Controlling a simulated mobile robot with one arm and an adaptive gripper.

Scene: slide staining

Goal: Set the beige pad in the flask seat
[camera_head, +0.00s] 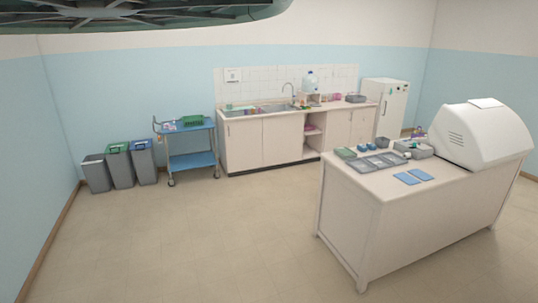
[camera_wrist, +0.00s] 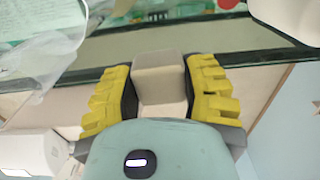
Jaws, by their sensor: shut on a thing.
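The beige pad (camera_wrist: 160,78) is a small block with rounded edges, held between the yellow ridged fingers of my gripper (camera_wrist: 160,92) in the wrist view. The fingers press on its left and right sides, and its lower end is hidden behind the teal gripper body. A dark rail or edge runs across the view behind the pad; I cannot tell whether the pad touches it. My gripper does not show in the head view. I cannot make out the flask seat in either view.
A clear item (camera_wrist: 50,55) is at the wrist view's upper left. In the head view, a counter (camera_head: 370,195) bears trays, blue mats and a white machine (camera_head: 482,135). A sink bench (camera_head: 262,143), blue trolley (camera_head: 192,161) and bins (camera_head: 120,168) line the wall. The floor between is clear.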

